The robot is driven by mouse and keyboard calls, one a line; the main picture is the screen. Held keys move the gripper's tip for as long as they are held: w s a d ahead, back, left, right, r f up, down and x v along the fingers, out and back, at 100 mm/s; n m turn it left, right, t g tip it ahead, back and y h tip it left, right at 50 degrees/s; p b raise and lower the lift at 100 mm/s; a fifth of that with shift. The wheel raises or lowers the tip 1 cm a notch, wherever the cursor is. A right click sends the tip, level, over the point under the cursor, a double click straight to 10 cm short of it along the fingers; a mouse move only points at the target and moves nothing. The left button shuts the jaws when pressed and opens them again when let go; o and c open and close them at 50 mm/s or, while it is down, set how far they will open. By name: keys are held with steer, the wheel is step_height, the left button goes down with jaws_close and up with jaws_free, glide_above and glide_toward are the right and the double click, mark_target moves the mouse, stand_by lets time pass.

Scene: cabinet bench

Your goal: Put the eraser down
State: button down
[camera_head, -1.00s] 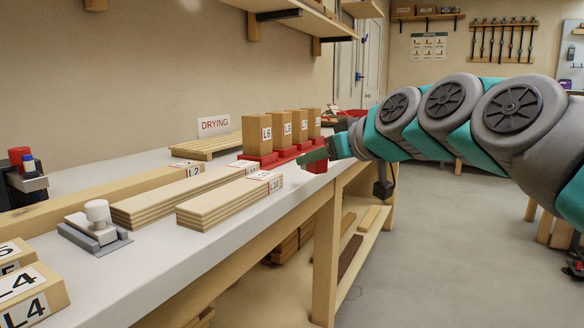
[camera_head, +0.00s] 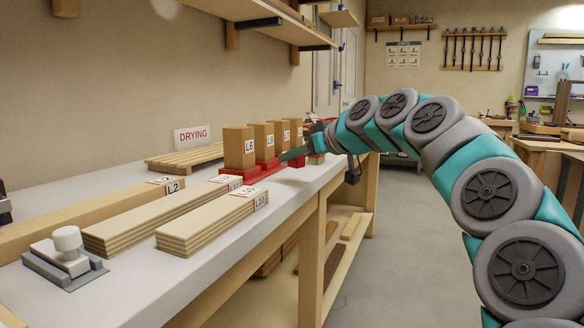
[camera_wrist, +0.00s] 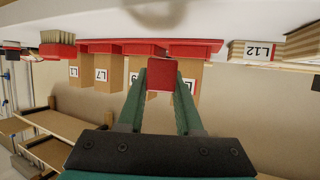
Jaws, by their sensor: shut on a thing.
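My gripper (camera_wrist: 162,85) is shut on a small red block, which I take to be the eraser (camera_wrist: 165,76). In the wrist view it sits between the two green fingertips, in front of the labelled wooden blocks. In the head view my gripper (camera_head: 288,156) is at the bench's front edge side, close to the red holder (camera_head: 243,174) with the upright blocks. The eraser cannot be told apart there. I cannot tell whether it touches the holder or the bench.
Upright block L6 (camera_head: 239,147) and others stand in the red holder. Board stack L10 (camera_head: 207,220) lies nearer on the white bench (camera_head: 190,272). A red-backed brush (camera_wrist: 58,48) is beside the holder. A DRYING sign (camera_head: 193,137) stands behind slats.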

mark_target(292, 181)
steer(key=shift+w+a+f, duration=0.15)
steer(key=shift+w+a, duration=0.05)
steer(key=shift+w, duration=0.65)
steer(key=shift+w+a+f, duration=0.15)
steer(key=shift+w+a, duration=0.05)
steer(key=shift+w, duration=0.6)
steer(key=shift+s+f, duration=0.1)
steer(key=shift+f, duration=1.55)
steer(key=shift+f, duration=0.15)
steer(key=c, duration=0.6)
jaws_free()
